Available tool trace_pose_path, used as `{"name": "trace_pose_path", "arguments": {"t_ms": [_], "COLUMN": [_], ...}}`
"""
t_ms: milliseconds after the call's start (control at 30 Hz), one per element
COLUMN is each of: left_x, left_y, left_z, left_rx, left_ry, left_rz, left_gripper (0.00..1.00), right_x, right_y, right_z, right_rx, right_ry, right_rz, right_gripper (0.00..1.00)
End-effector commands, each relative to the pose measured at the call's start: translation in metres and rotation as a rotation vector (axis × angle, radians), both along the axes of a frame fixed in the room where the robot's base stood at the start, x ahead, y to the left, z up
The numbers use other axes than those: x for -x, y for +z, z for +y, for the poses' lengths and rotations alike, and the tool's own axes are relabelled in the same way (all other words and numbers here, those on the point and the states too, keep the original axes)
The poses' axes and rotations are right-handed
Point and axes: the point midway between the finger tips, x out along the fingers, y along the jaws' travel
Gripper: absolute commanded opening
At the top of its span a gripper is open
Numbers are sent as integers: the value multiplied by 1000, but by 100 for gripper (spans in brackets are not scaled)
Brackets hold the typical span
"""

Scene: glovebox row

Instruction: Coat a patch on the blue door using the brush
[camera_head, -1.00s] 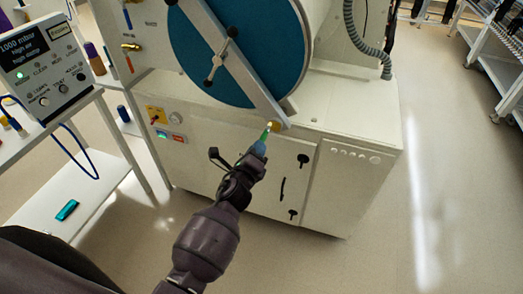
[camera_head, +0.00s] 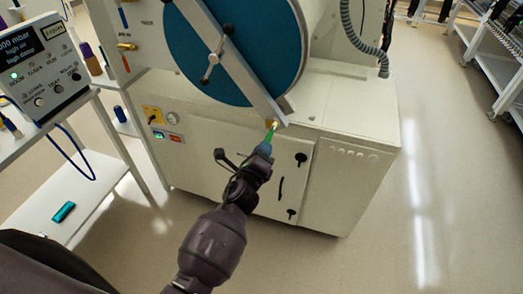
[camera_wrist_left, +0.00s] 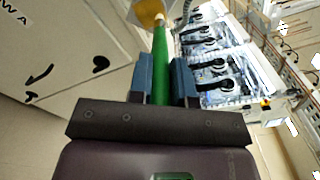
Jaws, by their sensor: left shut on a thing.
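The blue door (camera_head: 262,58) is round and sits on the front of the white chamber, with a grey bar running diagonally across it. My left gripper (camera_head: 265,150) is below the door's lower right edge, in front of the cabinet. It is shut on the green handle of the brush (camera_head: 270,135). In the left wrist view the brush (camera_wrist_left: 161,62) stands between the two blue fingers (camera_wrist_left: 162,85), pointing away from the gripper. A yellowish part shows at its far end, near the lower end of the bar. I cannot tell whether it touches the bar. My right gripper is not in view.
A white cabinet (camera_head: 345,180) stands under the chamber. At left, a shelf unit (camera_head: 40,210) holds a meter box (camera_head: 42,68) with a blue cable and a teal object (camera_head: 63,212). Racks stand at the far right (camera_head: 500,70). The floor at right (camera_head: 440,200) is clear.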

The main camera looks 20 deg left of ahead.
Motion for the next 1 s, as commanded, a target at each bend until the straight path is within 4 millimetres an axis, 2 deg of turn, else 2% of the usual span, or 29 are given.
{"name": "trace_pose_path", "arguments": {"t_ms": [400, 1000], "left_x": [-2, 1], "left_y": [1, 0], "left_z": [25, 1], "left_rx": [0, 1], "left_ry": [2, 1], "left_rz": [-1, -1], "left_gripper": [0, 0], "right_x": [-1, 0], "right_y": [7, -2], "right_z": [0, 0], "right_rx": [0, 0], "right_ry": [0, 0], "right_rz": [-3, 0], "right_gripper": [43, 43]}}
